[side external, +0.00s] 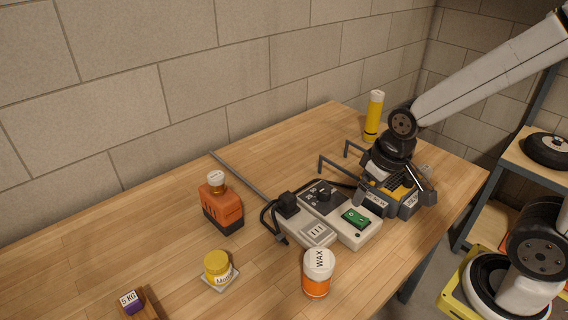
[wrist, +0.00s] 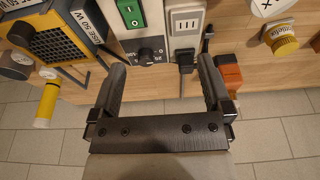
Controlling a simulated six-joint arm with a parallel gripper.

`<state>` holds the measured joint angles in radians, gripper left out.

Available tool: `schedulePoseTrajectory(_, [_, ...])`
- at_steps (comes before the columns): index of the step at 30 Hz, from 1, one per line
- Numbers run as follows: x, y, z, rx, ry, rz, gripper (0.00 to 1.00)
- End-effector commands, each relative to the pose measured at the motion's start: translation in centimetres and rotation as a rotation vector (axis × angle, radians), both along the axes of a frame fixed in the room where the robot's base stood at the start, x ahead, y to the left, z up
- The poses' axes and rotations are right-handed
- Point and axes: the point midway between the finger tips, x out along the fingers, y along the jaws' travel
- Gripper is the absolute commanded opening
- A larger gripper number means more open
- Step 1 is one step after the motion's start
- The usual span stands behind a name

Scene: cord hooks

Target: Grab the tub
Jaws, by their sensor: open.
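A tub marked WAX (side external: 317,273), orange with a white lid, stands upright near the front edge of the bench in the side view. In the wrist view only part of its white lid (wrist: 270,6) shows at the top edge, right of centre. My gripper (wrist: 161,65) is open, its two dark fingers wide apart with nothing held between them. In the side view my wrist is by the yellow-and-black device at the right, well apart from the tub. The fingertips are hard to make out there.
A grey socket box (wrist: 187,24) and a box with a green switch (side external: 356,217) lie between my gripper and the tub. A yellow jar (side external: 217,267), an orange battery-like block (side external: 222,208) and a yellow bottle (side external: 373,116) stand around.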

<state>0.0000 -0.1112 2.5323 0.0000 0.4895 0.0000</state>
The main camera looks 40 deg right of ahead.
Motion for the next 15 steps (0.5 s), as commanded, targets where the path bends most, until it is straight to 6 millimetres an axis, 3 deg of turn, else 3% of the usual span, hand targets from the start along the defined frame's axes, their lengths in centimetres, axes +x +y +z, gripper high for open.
schedulePoseTrajectory(6, [0.0,0.0,1.9,0.002,-0.003,-0.003,1.00])
schedulePoseTrajectory(15, [0.4,1.6,1.2,0.105,0.062,-0.133,1.00])
